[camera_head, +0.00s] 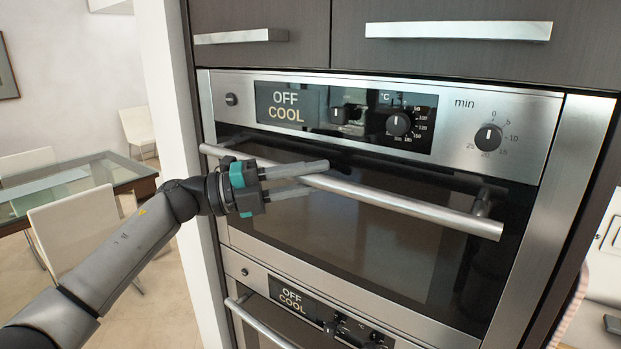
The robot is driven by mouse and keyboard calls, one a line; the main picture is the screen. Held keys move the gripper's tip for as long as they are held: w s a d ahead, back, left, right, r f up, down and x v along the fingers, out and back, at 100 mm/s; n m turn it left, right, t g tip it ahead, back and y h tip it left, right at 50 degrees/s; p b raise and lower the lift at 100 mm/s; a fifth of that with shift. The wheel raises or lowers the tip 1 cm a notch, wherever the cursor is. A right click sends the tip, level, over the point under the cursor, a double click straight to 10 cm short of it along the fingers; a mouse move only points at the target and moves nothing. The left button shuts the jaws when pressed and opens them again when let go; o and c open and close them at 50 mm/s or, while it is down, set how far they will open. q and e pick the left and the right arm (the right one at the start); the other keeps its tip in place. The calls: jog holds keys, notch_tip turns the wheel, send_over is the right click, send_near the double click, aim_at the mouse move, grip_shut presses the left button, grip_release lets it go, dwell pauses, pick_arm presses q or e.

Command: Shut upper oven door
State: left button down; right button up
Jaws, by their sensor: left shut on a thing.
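The upper oven door (400,255) is a dark glass panel with a long silver bar handle (420,209) across its top. The door stands upright below its control panel and looks flush or nearly so; I cannot tell whether a small gap is left. My left gripper (319,176) comes in from the left and is shut on the handle left of its middle, one finger above the bar and one below. The gripper hides part of the handle and door behind it. My right gripper is not in view.
The upper control panel (455,118) has knobs and a display reading OFF COOL. A lower oven (290,297) with its own handle sits beneath. Drawers with flat handles (458,30) are above. A glass table (75,185) and chairs stand at the left, with open floor between.

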pick_arm(q)
jog(key=c, duration=0.7)
grip_release()
jog(key=shift+w, duration=0.1)
jog(key=a+b, duration=0.1)
jog(key=a, duration=0.4)
jog(key=s+a+f+b, duration=0.1)
jog(key=a+b, duration=0.1)
jog(key=a, duration=0.3)
jog(key=s+a+b, duration=0.1)
jog(key=a, duration=0.4)
jog(key=shift+f, duration=0.4)
jog(key=shift+w, duration=0.1)
